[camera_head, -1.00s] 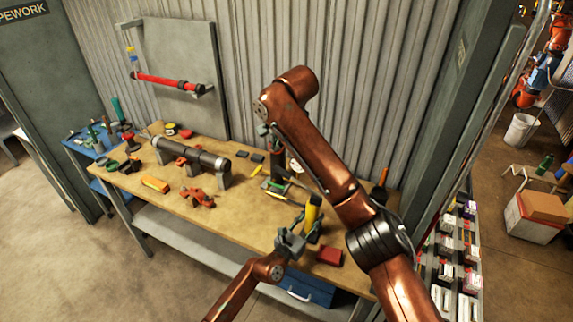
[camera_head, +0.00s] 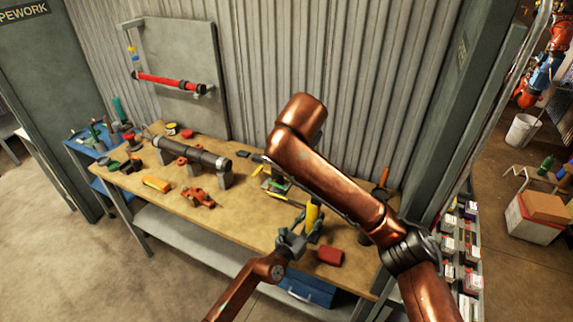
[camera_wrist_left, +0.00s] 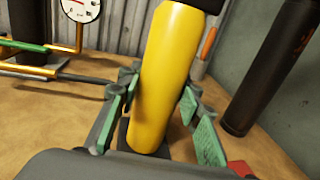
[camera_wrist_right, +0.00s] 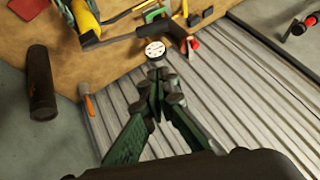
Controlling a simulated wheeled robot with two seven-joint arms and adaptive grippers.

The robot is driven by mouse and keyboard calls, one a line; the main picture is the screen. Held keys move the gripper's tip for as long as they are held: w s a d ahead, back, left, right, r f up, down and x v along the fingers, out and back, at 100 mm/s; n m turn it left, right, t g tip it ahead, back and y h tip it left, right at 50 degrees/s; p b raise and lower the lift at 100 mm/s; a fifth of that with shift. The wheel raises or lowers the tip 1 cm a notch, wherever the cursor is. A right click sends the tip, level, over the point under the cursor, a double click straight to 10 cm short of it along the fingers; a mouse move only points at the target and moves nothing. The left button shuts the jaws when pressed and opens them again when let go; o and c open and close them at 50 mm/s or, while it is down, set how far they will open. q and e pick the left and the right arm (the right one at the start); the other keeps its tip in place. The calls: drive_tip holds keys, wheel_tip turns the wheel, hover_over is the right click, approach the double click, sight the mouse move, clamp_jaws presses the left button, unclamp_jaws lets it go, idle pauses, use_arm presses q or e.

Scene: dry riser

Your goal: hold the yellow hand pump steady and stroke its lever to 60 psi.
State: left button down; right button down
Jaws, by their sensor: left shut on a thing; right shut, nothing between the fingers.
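The yellow hand pump (camera_head: 313,214) stands upright near the front right of the bench. My left gripper (camera_head: 292,243) is shut around its yellow body, which fills the middle of the left wrist view (camera_wrist_left: 165,80). In the right wrist view the pump (camera_wrist_right: 85,16) is at the upper left, with a dark bar (camera_wrist_right: 120,38) running from its end; I cannot tell if this is the lever. A white round gauge shows in the left wrist view (camera_wrist_left: 80,8) and right wrist view (camera_wrist_right: 155,50); its reading is illegible. My right gripper (camera_wrist_right: 160,80) is shut and empty, apart from the pump.
A dark cylinder (camera_wrist_right: 40,85) and a red block (camera_head: 330,256) stand near the pump. A grey pipe (camera_head: 190,153) on supports, an orange-red clamp (camera_head: 198,198) and a yellow-orange box (camera_head: 156,184) occupy the bench's left. The corrugated wall (camera_wrist_right: 250,90) is close to my right gripper.

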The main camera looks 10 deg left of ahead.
drive_tip(key=x, duration=0.9)
drive_tip(key=shift+w+f, duration=0.25)
drive_tip(key=shift+f, duration=0.1)
drive_tip(key=shift+a+f, duration=0.25)
drive_tip(key=shift+f, duration=0.3)
drive_tip(key=shift+a+f, duration=0.2)
drive_tip(key=shift+f, duration=0.4)
drive_tip(key=shift+s+a+f, duration=0.1)
drive_tip(key=shift+a+f, duration=0.25)
drive_tip(key=shift+f, duration=0.4)
drive_tip(key=w+a+f, duration=0.1)
drive_tip(key=a+f, duration=0.2)
drive_tip(key=f, duration=0.3)
drive_tip(key=shift+a, duration=0.25)
drive_tip(key=shift+f, duration=0.15)
